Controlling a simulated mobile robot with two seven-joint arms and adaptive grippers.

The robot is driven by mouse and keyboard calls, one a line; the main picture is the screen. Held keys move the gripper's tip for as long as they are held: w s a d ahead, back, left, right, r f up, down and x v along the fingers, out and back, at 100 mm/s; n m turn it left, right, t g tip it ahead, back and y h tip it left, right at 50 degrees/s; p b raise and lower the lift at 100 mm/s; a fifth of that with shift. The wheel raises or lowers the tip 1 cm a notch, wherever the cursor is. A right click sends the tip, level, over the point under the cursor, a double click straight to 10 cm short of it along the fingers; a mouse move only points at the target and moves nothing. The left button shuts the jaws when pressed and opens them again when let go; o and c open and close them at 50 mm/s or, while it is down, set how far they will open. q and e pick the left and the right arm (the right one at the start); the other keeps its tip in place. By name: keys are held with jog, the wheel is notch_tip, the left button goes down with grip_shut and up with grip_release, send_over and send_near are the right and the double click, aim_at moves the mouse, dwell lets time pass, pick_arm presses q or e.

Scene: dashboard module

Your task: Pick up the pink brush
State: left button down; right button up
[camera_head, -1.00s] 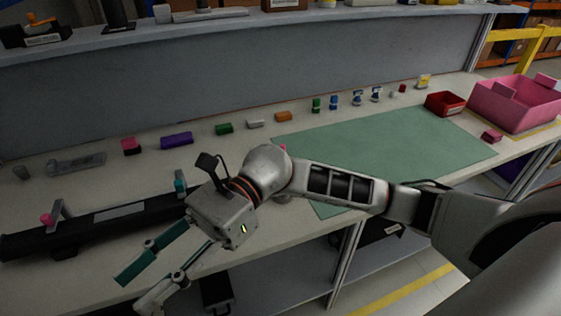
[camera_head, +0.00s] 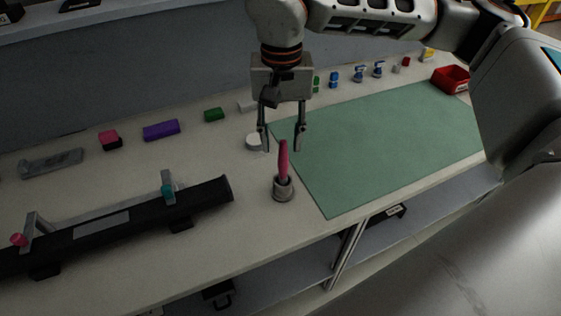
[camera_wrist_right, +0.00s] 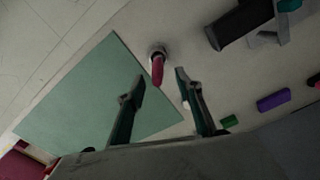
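The pink brush (camera_head: 283,160) stands upright in a small grey round holder (camera_head: 283,190) on the workbench, left of the green mat. My right gripper (camera_head: 283,148) is open and empty. Its fingers point down, and in the head view they hang just above and around the line of the brush top. In the right wrist view the pink brush (camera_wrist_right: 157,70) shows beyond the open fingertips (camera_wrist_right: 160,76), with its holder (camera_wrist_right: 158,50) behind it. I cannot tell the exact gap between fingers and brush. My left gripper is not in view.
A green mat (camera_head: 390,135) lies to the right. A long black instrument (camera_head: 110,225) lies to the left. A white round piece (camera_head: 254,142) sits behind the holder. Purple (camera_head: 161,130), green (camera_head: 213,114) and pink (camera_head: 109,138) blocks line the back. A red bin (camera_head: 450,79) stands far right.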

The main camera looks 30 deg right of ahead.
aim_at(283, 164)
jog(key=shift+w+f, duration=0.1)
jog(key=shift+f, duration=0.55)
jog(key=shift+s+f, duration=0.2)
jog(key=shift+f, duration=0.35)
jog(key=shift+s+f, duration=0.15)
jog(key=shift+f, duration=0.35)
jog(key=shift+w+d+f, duration=0.1)
jog(key=shift+d+f, duration=0.05)
jog(key=shift+f, duration=1.95)
grip_shut()
